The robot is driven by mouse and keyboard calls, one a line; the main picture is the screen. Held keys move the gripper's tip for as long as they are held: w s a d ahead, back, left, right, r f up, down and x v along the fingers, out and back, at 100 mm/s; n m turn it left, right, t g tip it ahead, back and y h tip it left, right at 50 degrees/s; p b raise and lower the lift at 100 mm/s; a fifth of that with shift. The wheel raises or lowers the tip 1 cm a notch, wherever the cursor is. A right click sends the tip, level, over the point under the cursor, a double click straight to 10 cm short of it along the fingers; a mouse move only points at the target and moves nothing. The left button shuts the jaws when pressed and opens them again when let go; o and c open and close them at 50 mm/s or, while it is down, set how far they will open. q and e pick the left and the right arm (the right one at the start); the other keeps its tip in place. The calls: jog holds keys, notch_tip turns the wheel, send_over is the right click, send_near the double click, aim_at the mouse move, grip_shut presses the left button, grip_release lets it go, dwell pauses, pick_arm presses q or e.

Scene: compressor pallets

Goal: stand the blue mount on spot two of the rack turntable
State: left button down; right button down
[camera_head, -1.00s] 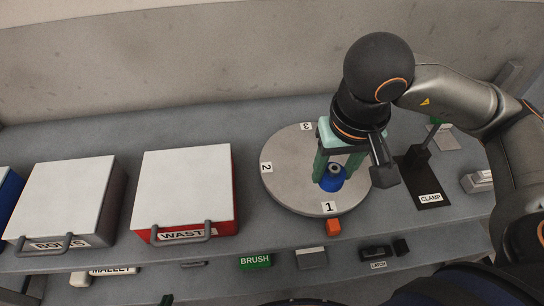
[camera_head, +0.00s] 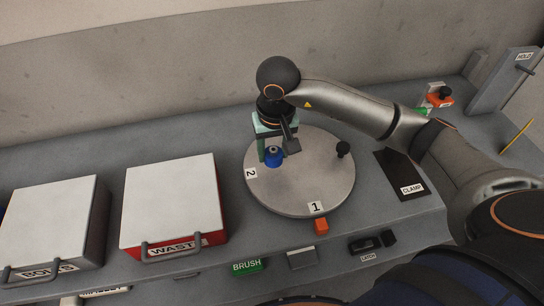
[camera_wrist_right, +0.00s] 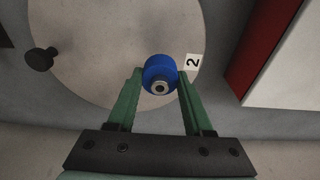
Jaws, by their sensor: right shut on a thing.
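The blue mount (camera_head: 274,157), a round blue piece with a grey metal centre, is held upright between the green fingers of my right gripper (camera_head: 275,150). In the right wrist view the mount (camera_wrist_right: 160,75) sits between the fingertips, close to the label 2 (camera_wrist_right: 193,62). The mount is over the left-back part of the round grey turntable (camera_head: 300,185), inward of the label 2 (camera_head: 251,173). I cannot tell whether its base touches the plate. The label 1 (camera_head: 316,207) is at the front edge; no label 3 shows. My left gripper is not in view.
A black knob (camera_head: 343,149) stands on the turntable's right part. The white-lidded WASTE box (camera_head: 172,200) is to the left. An orange block (camera_head: 321,226) lies in front, and the dark CLAMP plate (camera_head: 398,172) is to the right. The turntable's middle is clear.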

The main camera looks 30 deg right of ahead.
aim_at(272, 160)
jog(key=shift+w+f, duration=0.25)
jog(key=shift+f, duration=0.05)
jog(key=shift+w+f+p, duration=0.1)
jog(key=shift+f+p, duration=0.35)
jog(key=shift+f, duration=1.2)
jog(key=shift+f, duration=0.15)
jog(key=shift+c, duration=1.5)
grip_release()
jog(key=r, duration=0.4)
jog(key=s+r, duration=0.1)
jog(key=r, duration=0.3)
jog(key=r+b, duration=0.1)
jog(key=r, duration=0.3)
jog(key=shift+s+a+r, duration=0.15)
jog(key=shift+s+a, duration=0.05)
